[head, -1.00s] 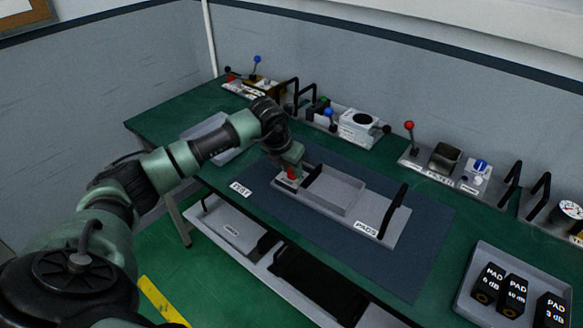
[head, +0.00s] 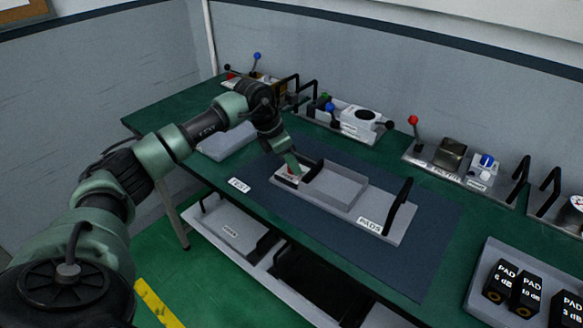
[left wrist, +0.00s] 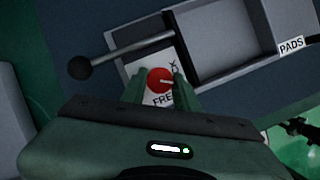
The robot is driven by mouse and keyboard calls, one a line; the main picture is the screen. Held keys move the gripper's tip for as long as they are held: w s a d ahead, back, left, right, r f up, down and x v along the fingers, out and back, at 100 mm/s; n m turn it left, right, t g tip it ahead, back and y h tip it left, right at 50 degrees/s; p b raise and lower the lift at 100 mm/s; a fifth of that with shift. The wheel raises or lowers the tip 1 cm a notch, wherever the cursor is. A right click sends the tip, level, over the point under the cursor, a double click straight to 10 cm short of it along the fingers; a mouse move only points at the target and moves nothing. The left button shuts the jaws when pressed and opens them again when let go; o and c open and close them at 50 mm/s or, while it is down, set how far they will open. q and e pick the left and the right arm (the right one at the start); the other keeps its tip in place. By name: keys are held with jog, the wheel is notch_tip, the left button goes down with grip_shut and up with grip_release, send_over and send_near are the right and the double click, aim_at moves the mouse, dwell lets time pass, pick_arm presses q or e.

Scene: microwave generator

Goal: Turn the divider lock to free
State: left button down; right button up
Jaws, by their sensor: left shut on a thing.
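The divider lock is a red round knob (left wrist: 160,80) with a pale pointer line, on a white plate lettered FREE at one end of the grey PADS tray (head: 405,233). In the left wrist view the line points right, not down at the word FREE. In the head view the gripper (head: 293,170) partly hides the plate. My right gripper is not in view.
Another black handle (head: 398,205) rises at the tray's right end. Black pads (head: 526,294) lie in a tray at lower right. Levers and instruments line the back of the green bench.

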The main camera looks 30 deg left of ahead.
pick_arm(q)
jog(key=m+b, duration=0.1)
jog(key=m, duration=0.2)
jog(key=shift+w+g+h, duration=0.15)
jog(key=shift+g+h, duration=0.15)
jog(key=shift+h, duration=0.1)
jog(key=m+g+b, duration=0.1)
jog(key=m, duration=0.2)
jog(key=shift+w+m+h, duration=0.1)
jog(key=shift+m+h, duration=0.2)
jog(key=shift+h, duration=0.1)
jog(key=m+g+b, duration=0.1)
jog(key=m+g, duration=0.1)
jog(key=m, duration=0.3)
jog(key=shift+w+a+b, duration=0.1)
jog(key=shift+b, duration=0.25)
jog(key=c, duration=1.3)
grip_release()
jog(key=shift+c, duration=0.2)
jog(key=v, duration=0.8)
jog(key=shift+b, duration=0.45)
